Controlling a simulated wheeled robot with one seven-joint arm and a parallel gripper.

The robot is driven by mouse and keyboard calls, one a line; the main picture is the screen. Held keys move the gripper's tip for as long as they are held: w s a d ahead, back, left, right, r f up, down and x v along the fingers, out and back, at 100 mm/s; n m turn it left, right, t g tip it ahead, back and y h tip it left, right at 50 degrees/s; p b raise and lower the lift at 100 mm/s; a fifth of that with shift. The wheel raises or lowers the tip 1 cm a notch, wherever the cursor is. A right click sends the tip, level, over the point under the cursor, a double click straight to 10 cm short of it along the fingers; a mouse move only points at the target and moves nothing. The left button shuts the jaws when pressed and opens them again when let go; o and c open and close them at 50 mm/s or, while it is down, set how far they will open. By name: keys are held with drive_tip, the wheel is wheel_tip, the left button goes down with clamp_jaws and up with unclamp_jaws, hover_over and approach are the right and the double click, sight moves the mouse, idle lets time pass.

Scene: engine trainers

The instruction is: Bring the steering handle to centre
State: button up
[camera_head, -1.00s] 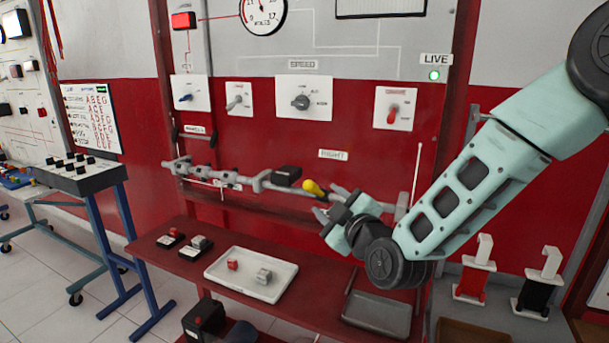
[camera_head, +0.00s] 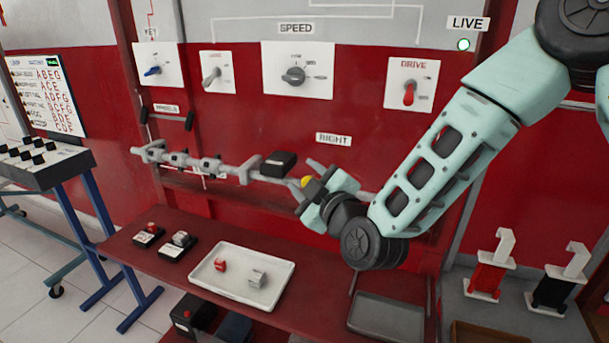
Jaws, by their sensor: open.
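The steering handle's yellow knob (camera_head: 307,181) shows near the right part of a grey horizontal steering bar (camera_head: 230,170) on the red panel. A dark block (camera_head: 278,164) sits on the bar just left of the knob. My gripper (camera_head: 304,176) is open, its fingers pointing up and left, with the yellow knob showing between them. I cannot tell whether either finger touches it. My gripper hides the lower part of the handle and some of the bar. A sign reading RIGHT (camera_head: 334,139) is above the knob.
The panel carries a key switch (camera_head: 153,69), a speed dial (camera_head: 294,75) and a red drive switch (camera_head: 409,93). A red shelf (camera_head: 170,270) below holds a white tray (camera_head: 225,294) with small parts. A grey tray (camera_head: 388,318) lies right of it.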

clamp_jaws()
drive_tip(key=shift+f+b, duration=0.15)
drive_tip(key=shift+b, duration=0.2)
drive_tip(key=f+n+t+y+b, duration=0.1)
drive_tip(key=n+b, duration=0.1)
drive_tip(key=b, duration=0.5)
drive_tip(key=s+f+n+y+b, duration=0.1)
drive_tip(key=f+n+b, duration=0.1)
drive_tip(key=b, duration=0.4)
drive_tip(key=s+f+n+t+y+b, duration=0.1)
drive_tip(key=f+n+y+b, duration=0.1)
drive_tip(key=b, duration=0.5)
drive_tip(key=shift+a+f+t+b, duration=0.1)
drive_tip(key=shift+a+t+b, duration=0.2)
drive_tip(key=shift+a+b, duration=0.05)
drive_tip(key=shift+n, duration=0.3)
